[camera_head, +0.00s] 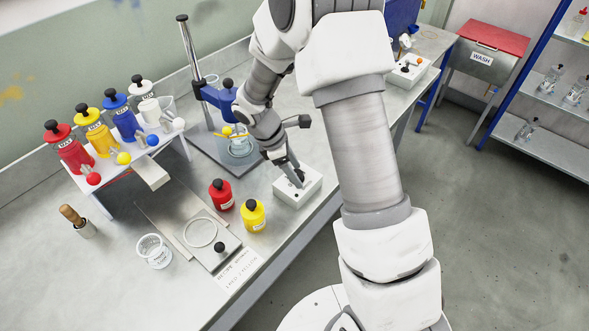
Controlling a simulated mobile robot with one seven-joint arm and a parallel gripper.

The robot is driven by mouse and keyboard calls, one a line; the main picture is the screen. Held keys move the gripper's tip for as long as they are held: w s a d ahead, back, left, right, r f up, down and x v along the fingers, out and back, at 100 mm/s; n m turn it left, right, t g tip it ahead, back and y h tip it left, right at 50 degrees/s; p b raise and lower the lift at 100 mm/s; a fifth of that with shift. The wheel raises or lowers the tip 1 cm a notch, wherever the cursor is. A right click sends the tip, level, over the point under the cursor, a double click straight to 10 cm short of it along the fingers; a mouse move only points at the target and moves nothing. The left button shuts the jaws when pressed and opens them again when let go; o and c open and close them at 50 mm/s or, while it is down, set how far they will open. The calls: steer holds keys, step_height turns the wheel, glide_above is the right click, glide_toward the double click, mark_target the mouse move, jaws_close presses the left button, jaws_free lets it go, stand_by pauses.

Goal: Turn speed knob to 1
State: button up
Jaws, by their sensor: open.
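A small white control box (309,184) stands on the grey bench near its front edge, beside the stirrer stand. My gripper (295,179) reaches down over this box from the upper left. Its fingers are open around or just beside a dark knob on the box's top; whether they touch it I cannot tell. The fingers hide most of the knob, and I cannot read any speed marks. A second white box (408,70) with an orange button sits farther back on the bench.
A blue stirrer head (216,97) on a stand with a beaker (240,146) is left of my gripper. Red (221,194) and yellow (252,216) bottles stand close by at lower left. A rack of coloured dispensers (120,168) is farther left.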

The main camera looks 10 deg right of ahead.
jaws_close()
steer(key=shift+m, duration=0.3)
steer(key=m+g, duration=0.1)
steer(key=m, duration=0.1)
steer(key=m+y, duration=0.1)
steer(key=m, duration=0.1)
steer(key=shift+w+m+g, duration=0.15)
steer(key=shift+m+g, duration=0.15)
steer(key=shift+g, duration=0.1)
steer(key=m+y, duration=0.1)
steer(key=m, duration=0.2)
steer(key=m+g+y, duration=0.1)
steer(key=m, duration=0.2)
steer(key=shift+w+d+p, duration=0.1)
steer(key=shift+d+p, duration=0.05)
steer(key=shift+p, duration=0.15)
steer(key=shift+m+g, duration=0.3)
steer(key=shift+m, duration=0.1)
jaws_free()
